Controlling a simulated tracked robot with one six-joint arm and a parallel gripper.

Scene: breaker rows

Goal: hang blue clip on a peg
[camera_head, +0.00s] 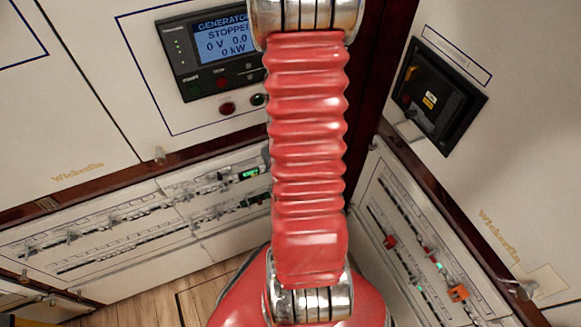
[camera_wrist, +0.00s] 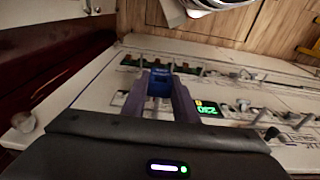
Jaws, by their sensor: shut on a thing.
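The blue clip (camera_wrist: 160,84) is held between the two purple-grey fingers of my gripper (camera_wrist: 159,92) in the wrist view. The gripper is shut on it, in front of the white breaker panel (camera_wrist: 95,93). I cannot tell whether the clip touches the panel. Small grey pins and knobs stick out of the panel to the right of the clip, but I cannot tell which of them is a peg. In the head view my red arm hides the gripper and the clip.
A lit green display (camera_wrist: 207,108) sits right of the gripper. In the head view, a generator controller (camera_head: 212,50) is at the upper left, a black switch (camera_head: 437,97) at the right. A panel with red breakers (camera_head: 425,255) stands at the lower right. Wooden floor shows below.

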